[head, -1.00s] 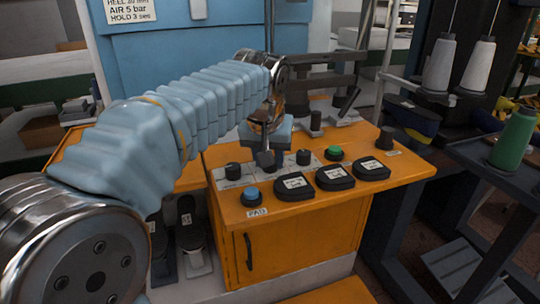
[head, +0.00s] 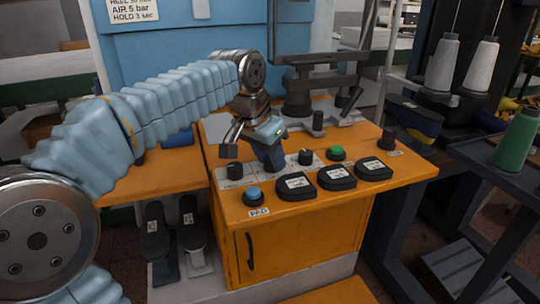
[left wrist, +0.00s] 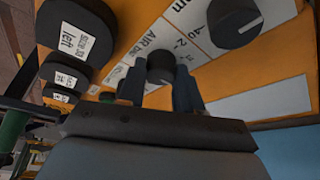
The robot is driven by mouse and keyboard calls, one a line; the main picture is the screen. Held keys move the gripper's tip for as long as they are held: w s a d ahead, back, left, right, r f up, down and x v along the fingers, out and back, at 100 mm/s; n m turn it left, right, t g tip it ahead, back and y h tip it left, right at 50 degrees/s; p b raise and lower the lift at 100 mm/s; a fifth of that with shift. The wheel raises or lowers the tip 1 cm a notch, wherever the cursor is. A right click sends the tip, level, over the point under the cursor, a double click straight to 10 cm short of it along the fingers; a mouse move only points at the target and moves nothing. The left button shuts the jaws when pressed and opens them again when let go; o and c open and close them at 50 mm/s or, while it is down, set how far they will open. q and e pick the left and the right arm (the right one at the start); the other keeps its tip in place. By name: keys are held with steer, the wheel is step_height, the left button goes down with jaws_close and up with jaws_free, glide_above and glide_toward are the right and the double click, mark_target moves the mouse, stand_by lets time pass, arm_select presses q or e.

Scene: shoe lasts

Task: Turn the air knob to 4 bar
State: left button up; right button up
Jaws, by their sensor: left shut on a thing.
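The air knob (left wrist: 160,67) is a black knob in the left wrist view, beside a white scale plate lettered "AIR". My left gripper (left wrist: 158,88) is shut on it, one finger on each side. In the head view, the gripper (head: 274,164) stands over the middle of the orange panel (head: 215,207) and hides this knob. The knob's pointer cannot be made out, so its reading cannot be told. A black knob (head: 234,170) to the left and another (head: 305,156) to the right flank the gripper. My right gripper is not in view.
A blue button (head: 252,195), a green button (head: 336,153) and three black labelled pads (head: 296,186) sit close by on the panel. A sign (head: 134,10) on the blue machine reads "AIR 5 bar". Thread cones (head: 441,65) stand at the right.

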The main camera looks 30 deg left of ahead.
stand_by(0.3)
arm_select(q)
steer(key=o, duration=1)
steer(key=shift+o, duration=0.2)
steer(key=shift+r, duration=0.15)
steer(key=v, duration=1.3)
steer(key=shift+s+r, duration=0.15)
steer(key=shift+r, duration=0.1)
